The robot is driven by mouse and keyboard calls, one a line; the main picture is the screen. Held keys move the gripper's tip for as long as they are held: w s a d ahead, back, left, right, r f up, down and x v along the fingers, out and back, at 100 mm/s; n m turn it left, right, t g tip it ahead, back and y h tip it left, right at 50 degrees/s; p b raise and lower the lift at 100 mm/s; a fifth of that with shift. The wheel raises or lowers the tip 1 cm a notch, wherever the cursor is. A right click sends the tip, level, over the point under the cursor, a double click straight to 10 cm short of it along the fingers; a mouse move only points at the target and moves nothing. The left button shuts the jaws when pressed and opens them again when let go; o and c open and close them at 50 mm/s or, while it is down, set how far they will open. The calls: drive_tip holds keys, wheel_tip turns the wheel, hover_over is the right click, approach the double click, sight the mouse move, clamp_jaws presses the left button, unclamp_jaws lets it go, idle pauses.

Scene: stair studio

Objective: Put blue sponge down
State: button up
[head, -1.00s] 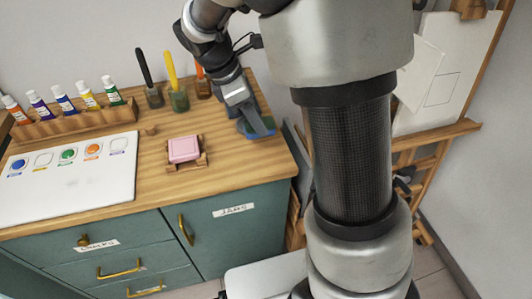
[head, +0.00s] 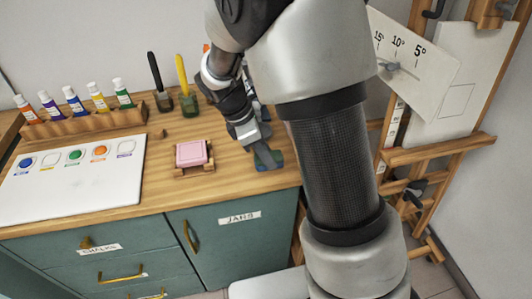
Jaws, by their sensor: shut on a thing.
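The blue sponge (head: 272,164) is at the right end of the wooden cabinet top, under my gripper (head: 266,154). My gripper points down and is shut on the sponge. Its jaws hide part of the sponge. The sponge is at or just above the wood; I cannot tell whether it touches. A pink sponge (head: 191,153) sits on a small wooden holder (head: 180,173) to the left of my gripper.
Brushes stand in jars (head: 188,104) behind. A rack of paint tubes (head: 85,122) and a white palette sheet (head: 75,185) are at the left. The cabinet top (head: 230,185) is bare in front of my gripper. An easel (head: 440,150) stands at the right.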

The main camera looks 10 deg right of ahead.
drive_tip(key=o, duration=1)
drive_tip(key=shift+f, duration=0.1)
drive_tip(key=p+v, duration=0.3)
drive_tip(key=v, duration=0.9)
drive_tip(key=s+d+r+m+t+y, duration=0.2)
drive_tip(key=s+r+m, duration=0.3)
drive_tip(key=s+m, duration=0.4)
drive_tip(key=s+d+r+m+t+y, duration=0.2)
drive_tip(key=s+r+m, duration=0.3)
drive_tip(key=s+m, duration=0.4)
drive_tip(key=shift+s+d+t+y, duration=0.2)
drive_tip(key=shift+d+t+y, duration=0.1)
drive_tip(key=shift+d+t, duration=0.5)
drive_tip(key=shift+r, duration=0.2)
